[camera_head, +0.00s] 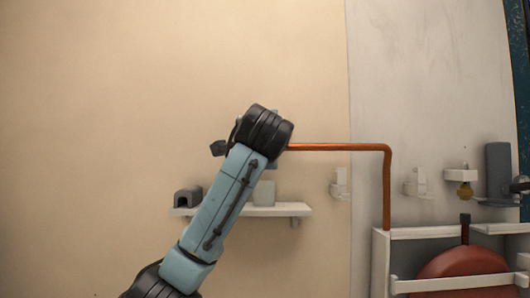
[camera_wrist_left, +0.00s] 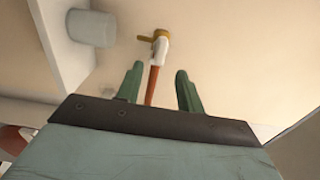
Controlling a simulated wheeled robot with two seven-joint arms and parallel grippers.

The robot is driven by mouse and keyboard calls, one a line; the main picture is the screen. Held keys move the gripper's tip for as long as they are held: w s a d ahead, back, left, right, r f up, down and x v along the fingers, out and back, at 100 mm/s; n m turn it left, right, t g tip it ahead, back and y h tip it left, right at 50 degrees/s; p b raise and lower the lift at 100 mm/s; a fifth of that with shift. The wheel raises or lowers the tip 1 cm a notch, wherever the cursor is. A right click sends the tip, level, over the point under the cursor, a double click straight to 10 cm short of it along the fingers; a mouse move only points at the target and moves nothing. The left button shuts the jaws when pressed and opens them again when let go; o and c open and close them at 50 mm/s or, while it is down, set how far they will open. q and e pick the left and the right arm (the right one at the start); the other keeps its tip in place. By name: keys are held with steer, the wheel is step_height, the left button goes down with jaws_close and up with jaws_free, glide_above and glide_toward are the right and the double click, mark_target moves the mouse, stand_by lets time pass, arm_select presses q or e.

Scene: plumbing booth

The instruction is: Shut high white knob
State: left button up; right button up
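In the left wrist view, a white fitting (camera_wrist_left: 160,45) with a yellow-brown lever (camera_wrist_left: 148,38) sits at the far end of a copper pipe (camera_wrist_left: 152,85). It looks like the white knob, but is small. My left gripper (camera_wrist_left: 154,78) has its two green fingers apart, with the pipe seen between them and the fitting beyond the tips. I see no contact. In the head view, my left arm rises from the bottom, and its black wrist covers the left end of the copper pipe (camera_head: 340,147). The fitting and left fingers cannot be made out there. My right gripper is not seen.
A white shelf (camera_head: 285,211) on the beige wall holds a dark grey block (camera_head: 187,197) and a pale cup (camera_head: 264,191), partly behind my arm. White wall brackets (camera_head: 340,184) and a frame around a red tank (camera_head: 462,265) stand right. The upper-left wall is clear.

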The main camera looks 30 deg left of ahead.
arm_select(q)
steer(key=b+v, duration=0.1)
steer(key=v, duration=0.5)
steer(key=shift+s+d+b, duration=0.2)
steer(key=shift+b, duration=0.15)
steer(key=shift+w+f, duration=0.1)
